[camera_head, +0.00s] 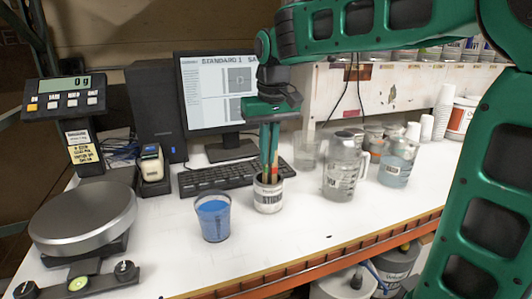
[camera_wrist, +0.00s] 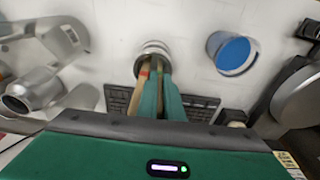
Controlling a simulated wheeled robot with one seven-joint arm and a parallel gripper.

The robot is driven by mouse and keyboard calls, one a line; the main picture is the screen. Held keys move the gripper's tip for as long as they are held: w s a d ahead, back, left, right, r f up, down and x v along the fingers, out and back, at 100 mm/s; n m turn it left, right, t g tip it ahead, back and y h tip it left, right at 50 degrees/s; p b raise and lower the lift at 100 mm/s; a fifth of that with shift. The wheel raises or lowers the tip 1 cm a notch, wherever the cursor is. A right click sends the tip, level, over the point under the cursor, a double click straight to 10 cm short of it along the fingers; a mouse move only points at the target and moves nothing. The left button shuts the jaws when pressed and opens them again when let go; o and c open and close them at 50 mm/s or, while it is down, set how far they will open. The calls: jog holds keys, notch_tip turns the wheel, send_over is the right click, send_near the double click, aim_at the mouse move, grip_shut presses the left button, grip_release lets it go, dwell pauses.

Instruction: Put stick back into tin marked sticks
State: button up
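The white tin (camera_head: 268,197) with dark lettering, apparently the sticks label, stands upright on the white counter. It also shows in the wrist view (camera_wrist: 153,50). My gripper (camera_head: 268,170) points straight down over the tin, its green fingertips (camera_wrist: 160,72) at the tin's mouth. The fingers are close together with a thin brownish stick (camera_wrist: 160,88) between them; its lower end is at or inside the tin's mouth. Another tan stick (camera_wrist: 138,92) with a red band stands beside the fingers in the tin. How deep the held stick reaches is hidden.
A cup of blue liquid (camera_head: 213,219) stands left of the tin, and a clear pitcher (camera_head: 343,165) stands to its right. A keyboard (camera_head: 230,176) lies behind, before a monitor (camera_head: 215,90). A scale (camera_head: 83,215) is at the left. The counter's front edge is close.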

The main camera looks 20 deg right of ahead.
jog(key=o, duration=0.5)
jog(key=shift+r, duration=0.1)
jog(key=r, duration=0.3)
jog(key=s+r, duration=0.1)
jog(key=r, duration=0.6)
jog(key=shift+s+r, duration=0.25)
jog(key=s+d+f+m, duration=0.2)
jog(key=s+d+f, duration=0.3)
jog(key=s+f, duration=0.3)
jog(key=s+d+f+m+g, duration=0.1)
jog(key=s+d+f+m, duration=0.1)
jog(key=s+d+f, duration=0.4)
jog(key=s+d+f+m, duration=0.2)
jog(key=s+d+f, duration=0.4)
jog(key=s+f, duration=0.4)
jog(key=shift+s+d+f+g, duration=0.1)
jog(key=shift+s+f+g, duration=0.1)
jog(key=shift+s, duration=0.7)
jog(key=shift+s+d+f+g, duration=0.1)
jog(key=shift+s+g, duration=0.1)
jog(key=shift+s, duration=0.65)
